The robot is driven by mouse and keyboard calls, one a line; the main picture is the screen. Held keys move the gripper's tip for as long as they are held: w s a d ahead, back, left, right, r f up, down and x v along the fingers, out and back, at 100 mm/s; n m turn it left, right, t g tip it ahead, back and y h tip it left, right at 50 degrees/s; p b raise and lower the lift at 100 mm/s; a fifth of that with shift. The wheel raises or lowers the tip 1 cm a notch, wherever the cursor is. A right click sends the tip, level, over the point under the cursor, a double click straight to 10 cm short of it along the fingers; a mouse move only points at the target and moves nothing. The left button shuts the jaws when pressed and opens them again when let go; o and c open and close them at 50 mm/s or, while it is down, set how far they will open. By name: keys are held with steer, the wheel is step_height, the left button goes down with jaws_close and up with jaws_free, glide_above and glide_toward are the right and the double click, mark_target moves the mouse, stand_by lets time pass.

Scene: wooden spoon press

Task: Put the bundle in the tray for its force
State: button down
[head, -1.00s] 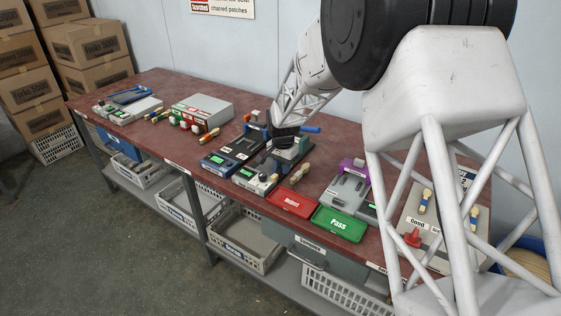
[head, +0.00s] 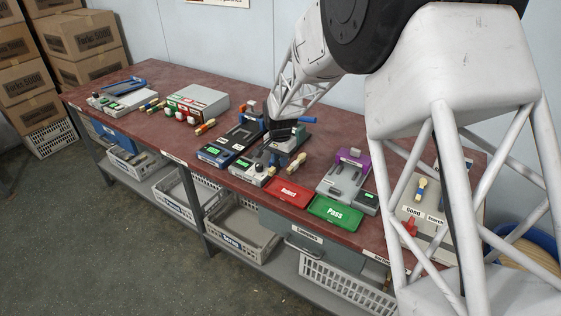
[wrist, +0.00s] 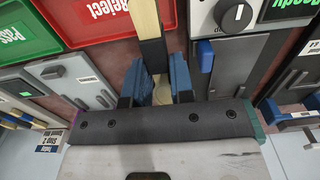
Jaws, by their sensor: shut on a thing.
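My gripper (wrist: 157,85) has blue finger pads and is shut on the bundle (wrist: 146,18), a pale wooden piece with a black band, which points up the wrist view beside the red tray. In the head view my gripper is at the press, and a pale wooden piece (head: 297,163) shows close to its right; I cannot tell whether that is the held bundle. The red Reject tray (head: 291,192) and green Pass tray (head: 335,212) lie side by side at the table's front edge, looking empty. The wrist view shows the Reject tray (wrist: 105,32) and Pass tray (wrist: 22,50) at upper left.
A grey device with a dial (wrist: 236,16) and a green Ready display is at upper right in the wrist view. A grey fixture with a purple block (head: 352,157) stands behind the Pass tray. A white box (head: 198,99) and several bundles lie farther left.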

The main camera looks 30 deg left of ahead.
steer(key=shift+s+d, duration=0.1)
steer(key=shift+s+d+n, duration=0.6)
steer(key=shift+d+n, duration=0.1)
steer(key=shift+n, duration=0.2)
steer(key=s+d+n, duration=0.3)
steer(key=n, duration=0.1)
steer(key=s+d+n, duration=0.3)
steer(key=d+n, duration=0.1)
steer(key=shift+s+d+f, duration=0.15)
steer(key=shift+s+f, duration=0.05)
steer(key=shift+s, duration=0.2)
steer(key=s+d+f+n, duration=0.1)
steer(key=s+d+n, duration=0.6)
steer(key=n, duration=0.1)
steer(key=shift+d, duration=0.3)
steer(key=shift+a, duration=0.1)
glide_above(288, 192)
steer(key=shift+a+f, duration=0.1)
steer(key=shift+f, duration=0.7)
steer(key=shift+f, duration=1.75)
